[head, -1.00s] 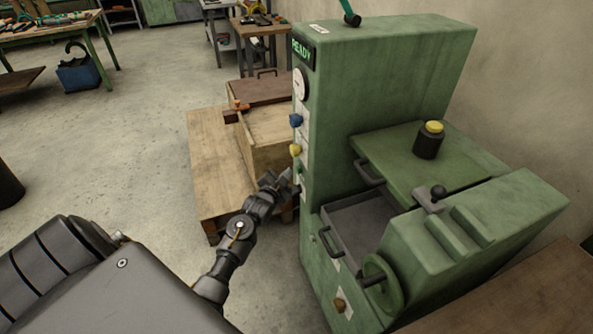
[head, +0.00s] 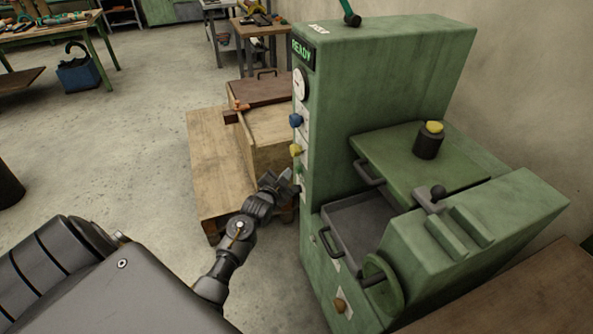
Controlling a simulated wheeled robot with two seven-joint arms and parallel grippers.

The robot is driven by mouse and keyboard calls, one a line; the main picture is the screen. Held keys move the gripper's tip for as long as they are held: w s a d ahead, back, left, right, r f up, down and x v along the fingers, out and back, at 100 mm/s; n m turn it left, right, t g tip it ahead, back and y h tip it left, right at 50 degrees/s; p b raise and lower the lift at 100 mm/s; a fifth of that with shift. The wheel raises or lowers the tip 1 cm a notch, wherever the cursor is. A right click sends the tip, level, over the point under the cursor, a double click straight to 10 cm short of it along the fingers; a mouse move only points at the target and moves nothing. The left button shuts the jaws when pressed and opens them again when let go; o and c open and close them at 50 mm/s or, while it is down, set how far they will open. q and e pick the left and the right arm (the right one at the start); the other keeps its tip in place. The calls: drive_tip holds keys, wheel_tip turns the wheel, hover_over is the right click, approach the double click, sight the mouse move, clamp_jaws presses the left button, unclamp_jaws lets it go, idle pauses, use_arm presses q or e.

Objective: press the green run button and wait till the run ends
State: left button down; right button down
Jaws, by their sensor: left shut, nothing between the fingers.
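The green machine (head: 390,85) stands right of centre, and its display (head: 303,51) reads READY. Down its narrow front face run a gauge (head: 300,84), a blue knob (head: 296,120), a yellow knob (head: 295,150) and a small green button (head: 298,168). My left gripper (head: 287,184) is shut and empty. Its tips are at the front face just below and beside the green button; I cannot tell whether they touch anything. My right gripper is not in view.
A wooden pallet (head: 207,160) with a wooden crate (head: 280,138) stands behind my left gripper. The machine's tray (head: 360,222), handles and handwheel (head: 383,283) project at lower right. Open concrete floor lies to the left.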

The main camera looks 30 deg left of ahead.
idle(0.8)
use_arm(q)
drive_tip(key=shift+w+d, duration=0.25)
drive_tip(key=shift+w, duration=0.05)
drive_tip(key=shift+w+d, duration=0.3)
drive_tip(key=shift+w, duration=0.1)
idle(0.7)
drive_tip(key=shift+s+a, duration=0.1)
drive_tip(key=shift+s, duration=0.05)
idle(0.3)
drive_tip(key=shift+s+a+p, duration=0.45)
drive_tip(key=shift+s+p, duration=0.1)
drive_tip(key=shift+s, duration=0.05)
drive_tip(key=shift+s, duration=0.1)
